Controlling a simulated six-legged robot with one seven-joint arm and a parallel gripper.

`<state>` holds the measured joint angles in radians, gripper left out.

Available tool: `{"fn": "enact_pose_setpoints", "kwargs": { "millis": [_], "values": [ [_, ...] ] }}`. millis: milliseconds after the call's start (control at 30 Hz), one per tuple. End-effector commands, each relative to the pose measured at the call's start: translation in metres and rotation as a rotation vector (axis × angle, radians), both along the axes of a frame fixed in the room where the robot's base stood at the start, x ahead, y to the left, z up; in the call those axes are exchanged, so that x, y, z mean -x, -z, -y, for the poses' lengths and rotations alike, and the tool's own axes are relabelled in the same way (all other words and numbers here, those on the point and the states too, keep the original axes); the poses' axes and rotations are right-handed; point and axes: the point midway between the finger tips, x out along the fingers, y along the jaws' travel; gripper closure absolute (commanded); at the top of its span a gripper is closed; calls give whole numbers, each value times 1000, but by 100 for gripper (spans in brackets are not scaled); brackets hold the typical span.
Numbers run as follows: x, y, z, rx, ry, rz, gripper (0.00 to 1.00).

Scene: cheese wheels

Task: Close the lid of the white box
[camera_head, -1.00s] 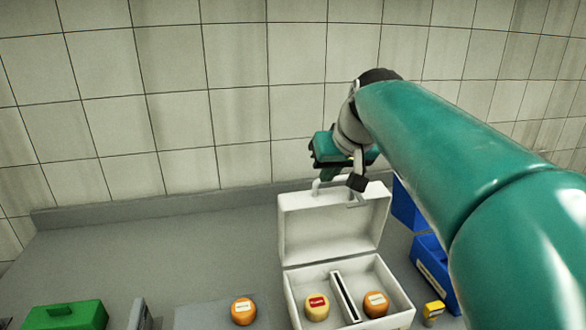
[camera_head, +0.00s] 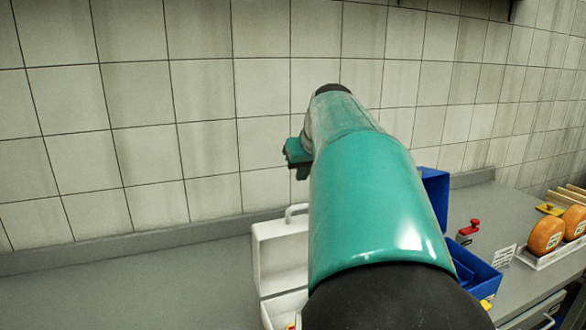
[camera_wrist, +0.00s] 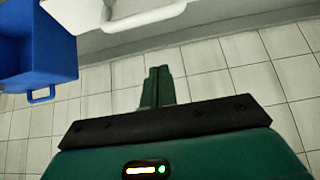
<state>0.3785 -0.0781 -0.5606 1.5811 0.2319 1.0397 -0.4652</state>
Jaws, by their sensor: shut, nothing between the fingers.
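The white box stands on the grey counter with its lid (camera_head: 278,262) raised upright and its handle (camera_head: 297,211) on top. My arm hides the right part of the box in the head view, and only a sliver of its base (camera_head: 278,308) shows. In the wrist view, the lid's edge and handle (camera_wrist: 146,17) show at the top. My gripper (camera_wrist: 158,78) is shut and empty, with the fingers together and apart from the lid in the picture. In the head view, part of the green gripper body shows above the lid, against the wall; the fingertips are not clear there.
An open blue box (camera_head: 472,268) stands right of the white box; a blue box also shows in the wrist view (camera_wrist: 35,48). Further right are a red-handled item (camera_head: 468,229) and a tray with orange cheese wheels (camera_head: 546,235). The tiled wall is behind. The counter at left looks clear.

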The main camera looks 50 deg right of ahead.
Motion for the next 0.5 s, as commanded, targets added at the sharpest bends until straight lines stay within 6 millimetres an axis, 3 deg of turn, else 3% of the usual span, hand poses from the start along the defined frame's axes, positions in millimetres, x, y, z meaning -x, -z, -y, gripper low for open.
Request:
{"fn": "enact_pose_setpoints", "kwargs": {
  "millis": [333, 500],
  "values": [
    [-32, 48, 15, -2, -2, -4, 100],
    [-13, 51, 2, -2, -5, 2, 100]
  ]
}}
